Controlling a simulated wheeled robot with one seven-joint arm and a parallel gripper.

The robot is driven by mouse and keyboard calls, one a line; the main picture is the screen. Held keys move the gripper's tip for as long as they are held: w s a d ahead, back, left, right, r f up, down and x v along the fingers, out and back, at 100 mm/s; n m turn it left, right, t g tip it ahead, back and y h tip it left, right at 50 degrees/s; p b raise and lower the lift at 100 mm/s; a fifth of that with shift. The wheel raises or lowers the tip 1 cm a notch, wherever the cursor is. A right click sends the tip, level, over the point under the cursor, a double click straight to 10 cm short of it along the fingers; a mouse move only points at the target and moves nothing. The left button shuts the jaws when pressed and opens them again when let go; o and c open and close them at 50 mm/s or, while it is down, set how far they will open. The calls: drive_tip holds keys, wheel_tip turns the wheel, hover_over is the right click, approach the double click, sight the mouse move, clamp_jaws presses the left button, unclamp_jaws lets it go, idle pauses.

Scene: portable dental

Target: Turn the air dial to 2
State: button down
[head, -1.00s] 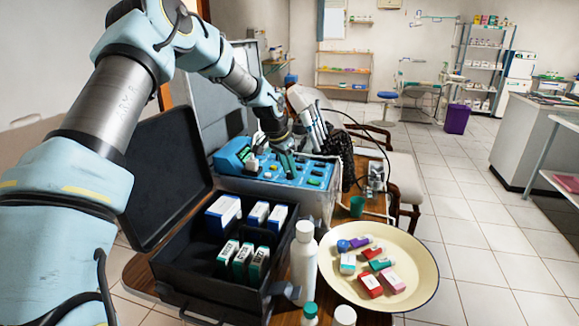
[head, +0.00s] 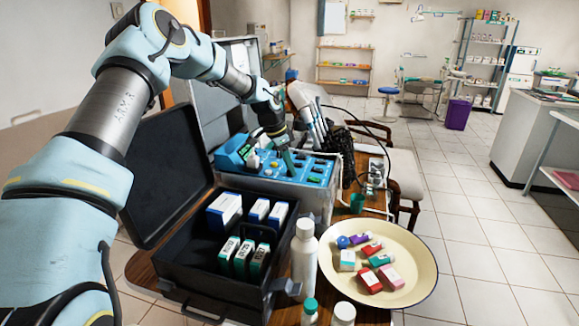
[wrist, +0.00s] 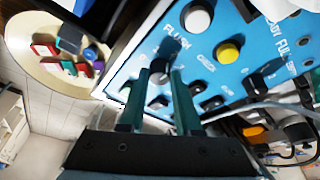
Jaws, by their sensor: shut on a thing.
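The blue control panel (head: 270,170) of the dental unit faces up on the table, with knobs, buttons and dark sockets. My gripper (wrist: 160,78) points down at the panel. Its two green fingers are shut on a small dark dial (wrist: 161,72) and hide part of it. The dial's label and the number it points to cannot be read. In the wrist view a white button (wrist: 197,18) sits near the word FLUSH, and a yellow button (wrist: 229,52) near CHECK. In the head view my gripper hides the dial.
An open black case (head: 170,285) with several boxes stands in front of the unit. A white bottle (head: 304,262) and a cream bowl (head: 425,275) with small packs are to its right. Handpieces and black hoses (head: 340,145) crowd behind the panel.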

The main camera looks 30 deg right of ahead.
drive_tip(key=c, duration=0.6)
unclamp_jaws()
drive_tip(key=b+v, duration=0.3)
drive_tip(key=v, duration=0.7)
drive_tip(key=shift+r, duration=0.4)
drive_tip(key=shift+a, duration=0.15)
drive_tip(key=s+a+f+n+t+y, duration=0.1)
drive_tip(key=s+a+n, duration=0.3)
drive_tip(key=a, duration=0.8)
drive_tip(key=s+a+f+n+t+y, duration=0.15)
drive_tip(key=a+n, duration=0.35)
drive_tip(key=a, duration=0.6)
drive_tip(key=s+a+f+n, duration=0.2)
drive_tip(key=s+a+n, duration=0.7)
drive_tip(key=s+a, duration=0.6)
drive_tip(key=a+y, duration=0.1)
drive_tip(key=a, duration=0.2)
drive_tip(key=shift+f+n, duration=0.25)
drive_tip(key=shift+n, duration=0.05)
